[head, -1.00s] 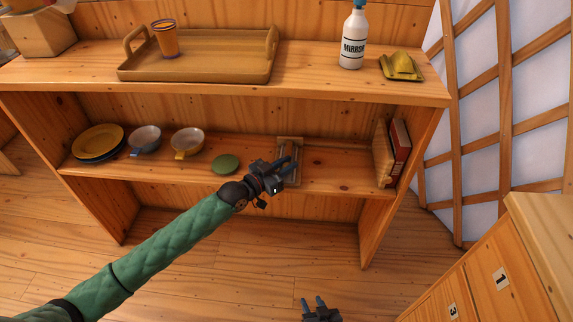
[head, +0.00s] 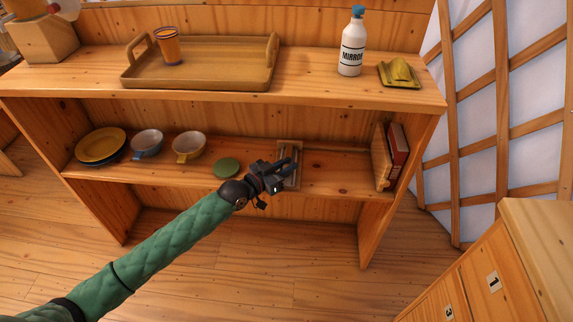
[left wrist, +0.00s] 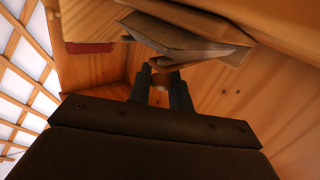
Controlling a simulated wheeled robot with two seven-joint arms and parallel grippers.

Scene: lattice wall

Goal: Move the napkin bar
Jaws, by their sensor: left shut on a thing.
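The napkin holder (head: 290,146), a small wooden piece with a greyish bar part, stands on the middle shelf, partly hidden behind my left gripper (head: 287,165). In the left wrist view, the layered wooden holder (left wrist: 185,36) shows just beyond the fingertips. My left gripper (left wrist: 160,78) is shut on a part of it, which I take to be the bar. The exact contact is small and dark. My right gripper is not in view.
On the middle shelf, a green disc (head: 227,168), two cups and stacked plates (head: 100,146) stand left of the holder; books (head: 397,150) stand right. The top shelf bears a tray (head: 220,80), a white bottle (head: 352,50) and a yellow item (head: 400,72).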

